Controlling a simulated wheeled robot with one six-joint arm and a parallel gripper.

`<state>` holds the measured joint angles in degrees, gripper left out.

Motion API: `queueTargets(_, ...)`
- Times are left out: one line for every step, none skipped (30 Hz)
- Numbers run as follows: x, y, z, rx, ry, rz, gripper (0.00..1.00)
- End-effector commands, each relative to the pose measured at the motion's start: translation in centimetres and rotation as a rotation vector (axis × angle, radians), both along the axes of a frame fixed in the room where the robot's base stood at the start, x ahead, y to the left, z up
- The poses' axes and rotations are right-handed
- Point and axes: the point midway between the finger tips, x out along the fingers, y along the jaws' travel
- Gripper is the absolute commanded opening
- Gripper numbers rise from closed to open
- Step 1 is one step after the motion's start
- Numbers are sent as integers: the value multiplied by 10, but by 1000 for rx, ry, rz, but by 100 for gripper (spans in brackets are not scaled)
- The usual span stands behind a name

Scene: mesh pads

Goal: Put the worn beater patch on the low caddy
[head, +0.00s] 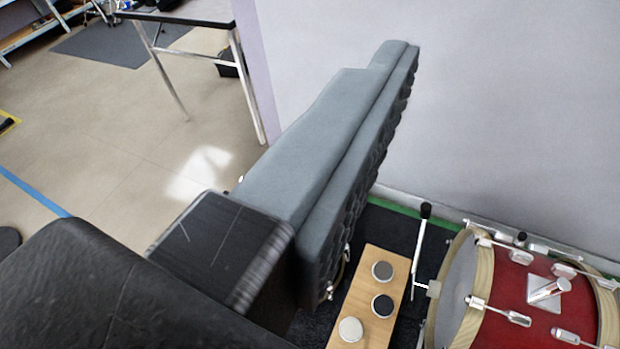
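A light wooden board (366,292) lies on dark carpet at the lower middle, cut by the bottom edge. It carries three round patches: a grey one (382,271) at the far end, a dark one (382,305) and a cream one (350,329). I cannot tell which is the worn beater patch, nor whether this board is the low caddy. My gripper (395,62) is above and left of the board, and its long blue-grey part points up the picture. Its bumpy dark side faces right with nothing seen against it. A separate second finger cannot be made out.
A red drum (515,292) with wooden hoops and chrome lugs stands right of the board. A beater (420,250) on a metal rod stands between them. A grey wall (500,120) closes the back. A table (180,17) stands at the upper left, with open floor (110,140) before it.

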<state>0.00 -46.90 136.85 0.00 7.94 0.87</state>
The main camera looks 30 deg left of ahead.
Motion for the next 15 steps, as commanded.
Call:
queueTargets(-12, 0, 7, -4, -27, 0, 72)
queueTargets(-17, 0, 10, -6, -40, 0, 72)
queueTargets(-23, 0, 14, -8, -55, 1, 72)
queueTargets(-27, 0, 16, -10, -64, 1, 72)
queueTargets(-30, 0, 18, -11, -71, 1, 72)
queueTargets(-33, 0, 20, -13, -79, 2, 72)
queueTargets(-35, 0, 21, -14, -84, 2, 72)
queueTargets(-37, 0, 22, -14, -87, 2, 72)
queueTargets(-38, 0, 22, -15, -89, 2, 72)
queueTargets(-38, 0, 22, -15, -90, 2, 72)
queueTargets(-38, 0, 22, -15, -90, 2, 72)
queueTargets(-38, 0, 22, -15, -90, 2, 72)
queueTargets(-38, 0, 22, -15, -90, 2, 72)
queueTargets(-38, 0, 22, -15, -90, 2, 72)
queueTargets(-38, 0, 22, -15, -90, 2, 72)
